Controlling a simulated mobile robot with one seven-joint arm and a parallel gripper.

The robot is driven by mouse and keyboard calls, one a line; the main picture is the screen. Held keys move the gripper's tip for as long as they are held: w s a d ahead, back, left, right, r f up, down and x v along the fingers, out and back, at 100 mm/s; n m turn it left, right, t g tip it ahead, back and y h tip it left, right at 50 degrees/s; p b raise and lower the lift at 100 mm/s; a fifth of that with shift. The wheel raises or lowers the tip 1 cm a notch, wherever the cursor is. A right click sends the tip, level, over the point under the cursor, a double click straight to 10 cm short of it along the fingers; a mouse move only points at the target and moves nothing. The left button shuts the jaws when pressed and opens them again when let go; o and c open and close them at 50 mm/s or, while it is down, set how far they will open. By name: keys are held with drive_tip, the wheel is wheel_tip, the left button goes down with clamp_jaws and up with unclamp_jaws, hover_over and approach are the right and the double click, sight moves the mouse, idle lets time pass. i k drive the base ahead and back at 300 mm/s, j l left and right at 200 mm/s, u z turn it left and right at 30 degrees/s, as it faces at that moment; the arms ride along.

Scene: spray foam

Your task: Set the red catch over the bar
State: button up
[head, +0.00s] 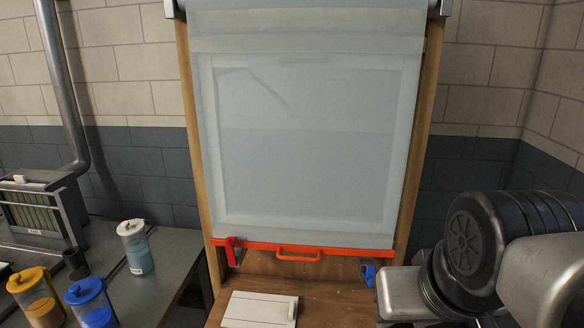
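The red catch (231,252) is at the left end of the orange-red bar (345,252). It stands upright and overlaps the bar's end in the picture; I cannot tell whether it is hooked over the bar or just beside it. The bar runs along the bottom edge of a pale translucent sheet (310,150) and has a loop handle (298,256) in its middle. A blue catch (368,273) sits below the bar near its right end and looks apart from it. My gripper is not in view; only links of my arm show at the lower right.
A wooden frame (190,120) holds the sheet. A white flat panel (260,309) lies on the wooden surface below the bar. A grey bench (165,262) at left carries a white-lidded jar (136,247), a yellow-lidded jar (32,295) and a blue-lidded jar (90,300).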

sight(229, 243)
drive_tip(key=i+j, duration=0.15)
drive_tip(key=j, duration=0.15)
drive_tip(key=i+j, duration=0.15)
drive_tip(key=j, duration=0.15)
drive_tip(key=i+j, duration=0.15)
drive_tip(key=j, duration=0.2)
drive_tip(key=l+z, duration=0.2)
drive_tip(key=j+u, duration=0.1)
drive_tip(key=j, duration=0.25)
drive_tip(key=i, duration=0.05)
